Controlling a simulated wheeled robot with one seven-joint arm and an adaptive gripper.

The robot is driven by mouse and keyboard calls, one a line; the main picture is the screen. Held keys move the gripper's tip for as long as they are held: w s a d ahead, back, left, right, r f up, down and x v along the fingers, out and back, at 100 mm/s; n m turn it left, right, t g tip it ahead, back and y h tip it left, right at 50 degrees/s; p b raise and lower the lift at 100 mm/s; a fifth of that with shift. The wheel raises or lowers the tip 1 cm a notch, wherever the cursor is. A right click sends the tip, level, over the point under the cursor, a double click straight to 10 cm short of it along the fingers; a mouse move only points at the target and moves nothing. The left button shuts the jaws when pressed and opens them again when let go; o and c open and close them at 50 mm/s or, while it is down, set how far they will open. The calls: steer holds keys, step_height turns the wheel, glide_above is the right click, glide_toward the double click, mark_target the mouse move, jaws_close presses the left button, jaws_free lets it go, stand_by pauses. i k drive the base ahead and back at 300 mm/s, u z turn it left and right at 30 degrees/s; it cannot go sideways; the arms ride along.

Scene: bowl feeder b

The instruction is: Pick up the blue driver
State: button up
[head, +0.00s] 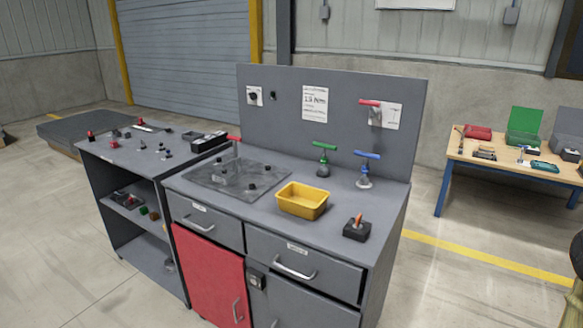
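The blue driver (367,156) has a T-shaped handle. It stands upright in a small round base on the back right of the grey workbench top (250,212), in front of the bench's back panel. A similar green driver (324,146) stands upright to its left. A red-handled tool (371,103) is on the back panel above the blue driver.
A yellow bin (302,201) stands in front of the drivers. A dark block with an orange-tipped piece (357,228) is at the front right. A dark plate (236,178) with knobs lies left. Another cart (140,150) adjoins left; a wooden table (520,165) stands right.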

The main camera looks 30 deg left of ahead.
mark_target(363, 180)
steer(key=u, duration=0.65)
steer(key=i, duration=0.35)
